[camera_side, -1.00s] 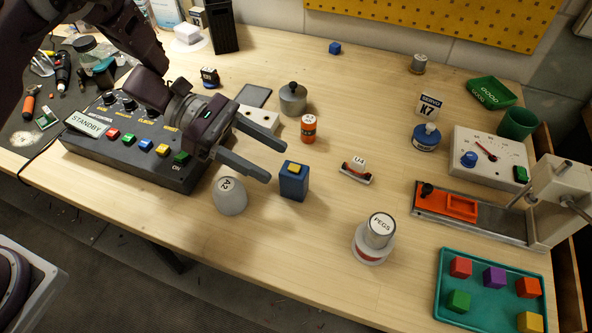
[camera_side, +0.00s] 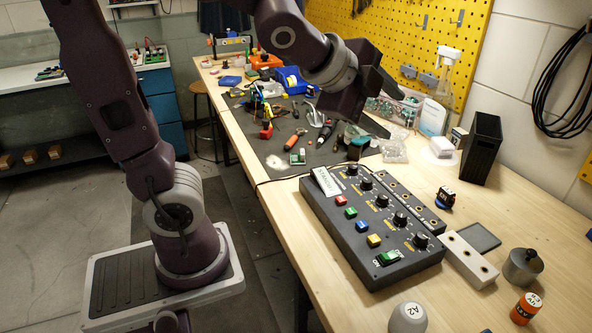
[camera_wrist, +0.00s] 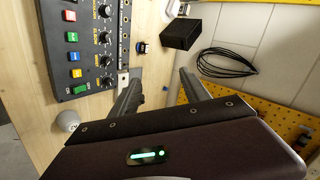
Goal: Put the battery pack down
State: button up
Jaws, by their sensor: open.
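My gripper (camera_side: 392,115) is raised over the far part of the bench, behind the control box, in the side view. In the wrist view my gripper (camera_wrist: 159,76) has its two fingers spread, with nothing held between them. No battery pack can be made out clearly in either current view. The blue block with a yellow top, seen earlier and possibly the pack, is at most a sliver at the side view's bottom edge.
The control box (camera_side: 365,225) stands on the bench (camera_side: 300,265). Near it are a white block with holes (camera_side: 468,260), a metal pot (camera_side: 522,267), an orange can (camera_side: 525,308), a grey A2 knob (camera_side: 408,318) and a black bin (camera_side: 482,148). Tools lie on a dark mat.

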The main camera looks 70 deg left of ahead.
jog(key=s+d+f+n+g, duration=0.1)
jog(key=s+f+n+g, duration=0.1)
jog(key=s+n, duration=0.4)
jog(key=s+d+f+n+g+h, duration=0.1)
jog(key=s+n, duration=0.6)
jog(key=s, duration=0.7)
jog(key=shift+d+f+g, duration=0.75)
jog(key=shift+f+g, duration=0.15)
jog(key=shift+g, duration=0.1)
